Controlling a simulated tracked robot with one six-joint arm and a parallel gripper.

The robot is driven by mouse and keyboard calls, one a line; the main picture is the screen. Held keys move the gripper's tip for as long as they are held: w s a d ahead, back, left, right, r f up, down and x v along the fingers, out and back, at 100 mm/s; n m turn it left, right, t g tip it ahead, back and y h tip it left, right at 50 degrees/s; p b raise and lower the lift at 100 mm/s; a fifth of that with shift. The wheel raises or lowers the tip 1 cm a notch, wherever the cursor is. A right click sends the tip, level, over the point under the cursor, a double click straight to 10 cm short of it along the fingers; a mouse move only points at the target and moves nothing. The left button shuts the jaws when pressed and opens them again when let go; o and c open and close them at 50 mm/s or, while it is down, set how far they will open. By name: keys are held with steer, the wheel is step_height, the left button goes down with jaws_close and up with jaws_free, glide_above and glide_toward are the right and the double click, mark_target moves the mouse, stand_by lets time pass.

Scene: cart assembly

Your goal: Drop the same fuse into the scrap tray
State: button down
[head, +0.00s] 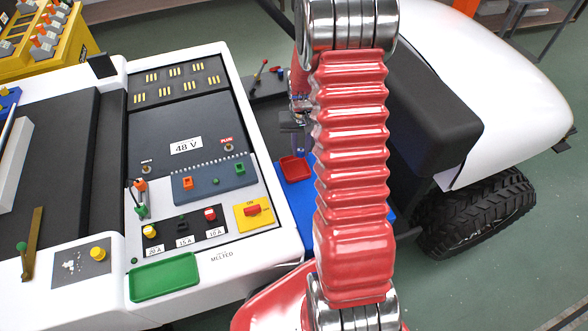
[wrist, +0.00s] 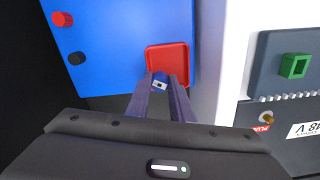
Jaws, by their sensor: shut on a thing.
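My gripper (wrist: 163,84) is shut on a small blue fuse (wrist: 159,85) with a pale patch on its end. In the wrist view the fuse shows between the fingertips, in front of the near edge of a shallow red tray (wrist: 167,61). I cannot tell its height above the tray. The red tray looks empty and lies on a blue surface; it also shows in the head view (head: 295,169).
A green tray (head: 164,277) sits on the white cart beside the word "MELTED". The fuse panel has a yellow fuse (head: 150,232) and a red one (head: 210,214). A red cylinder (wrist: 62,19) and a black one (wrist: 77,59) stand on the blue surface.

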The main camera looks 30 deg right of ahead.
steer(key=shift+f, duration=3)
steer(key=c, duration=1.5)
jaws_free()
steer(key=shift+r, duration=0.1)
step_height(320, 180, up, 14)
steer(key=shift+f, duration=0.2)
